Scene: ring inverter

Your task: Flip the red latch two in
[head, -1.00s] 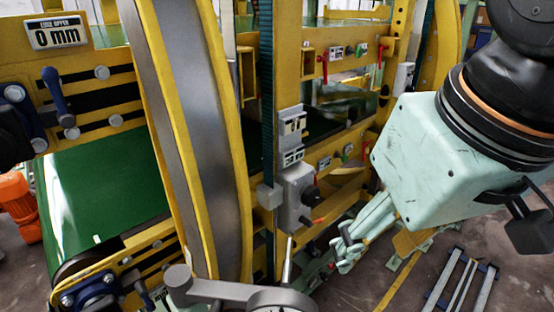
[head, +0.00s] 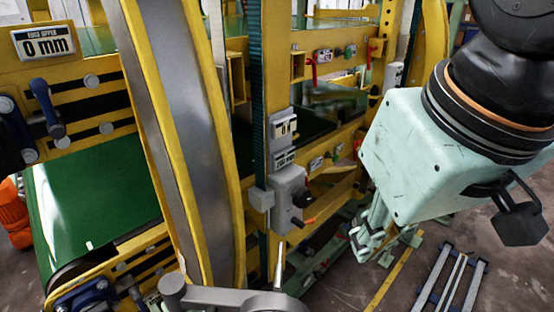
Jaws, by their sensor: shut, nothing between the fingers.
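Several red latches show on the yellow machine frame. One red latch (head: 314,72) hangs at the left end of the upper crossbar, and another red latch (head: 371,53) is at its right end. I cannot tell which one is latch two. My gripper (head: 360,250) is shut and empty, pointing down, low and to the right of the grey box and below the crossbars. It touches no latch that I can see. My pale green wrist hides part of the frame's right side.
The grey box (head: 287,197) and digital readouts (head: 283,130) sit on the yellow post. A curved steel and yellow guide (head: 185,140) rises at left beside a green belt (head: 90,205). A metal rack (head: 450,280) lies on the floor at lower right.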

